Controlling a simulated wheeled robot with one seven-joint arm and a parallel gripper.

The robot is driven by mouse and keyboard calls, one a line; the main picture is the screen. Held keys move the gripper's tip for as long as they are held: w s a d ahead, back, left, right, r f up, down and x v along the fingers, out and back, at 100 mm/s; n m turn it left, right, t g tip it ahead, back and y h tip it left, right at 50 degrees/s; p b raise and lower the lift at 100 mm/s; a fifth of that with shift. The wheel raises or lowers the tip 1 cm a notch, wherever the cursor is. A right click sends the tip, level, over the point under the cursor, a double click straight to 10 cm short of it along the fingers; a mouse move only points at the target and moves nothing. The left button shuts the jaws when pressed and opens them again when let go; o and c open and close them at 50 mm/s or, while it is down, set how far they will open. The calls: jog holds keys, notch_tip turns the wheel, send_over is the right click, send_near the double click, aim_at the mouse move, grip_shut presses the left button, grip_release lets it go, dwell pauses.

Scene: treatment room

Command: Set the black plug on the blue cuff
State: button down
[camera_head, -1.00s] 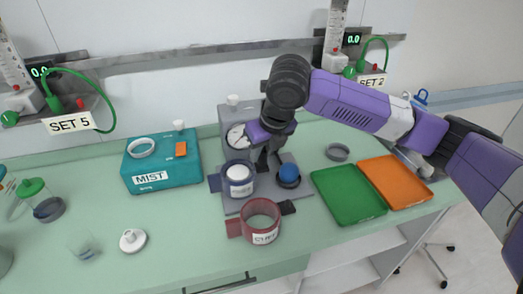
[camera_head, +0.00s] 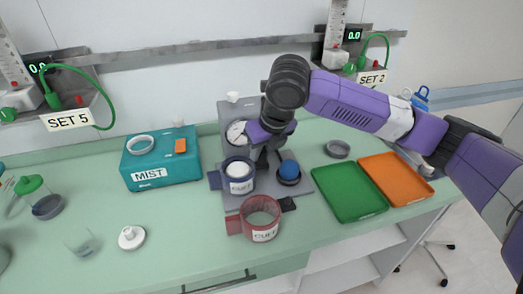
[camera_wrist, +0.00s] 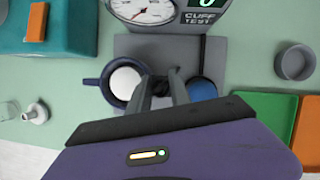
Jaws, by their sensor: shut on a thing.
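The blue cuff (camera_head: 240,186) is a dark blue ring with a "CUFF" label and a white top inside it. It stands upright on the grey tester base, and its blue tab points left. The wrist view shows the cuff (camera_wrist: 106,93) just left of my fingers. My gripper (camera_wrist: 163,84) points down at the cuff's right side, shut on a small dark piece, the black plug (camera_wrist: 160,88), mostly hidden between the fingers. In the head view my gripper (camera_head: 264,164) is partly covered by my wrist. I cannot tell whether the plug touches the cuff.
A blue ball in a dark cup (camera_head: 289,180) stands close right of my gripper. A red cuff (camera_head: 247,222) with a dark side piece is in front. A gauge (camera_wrist: 146,10) stands behind. Green (camera_head: 347,203) and orange (camera_head: 401,190) trays lie right; a teal MIST box (camera_head: 188,171) stands left.

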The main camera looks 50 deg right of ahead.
jog(key=c, duration=1.1)
grip_release()
jog(key=shift+r, duration=0.1)
jog(key=shift+r+p, duration=2.6)
jog(key=shift+r, duration=0.85)
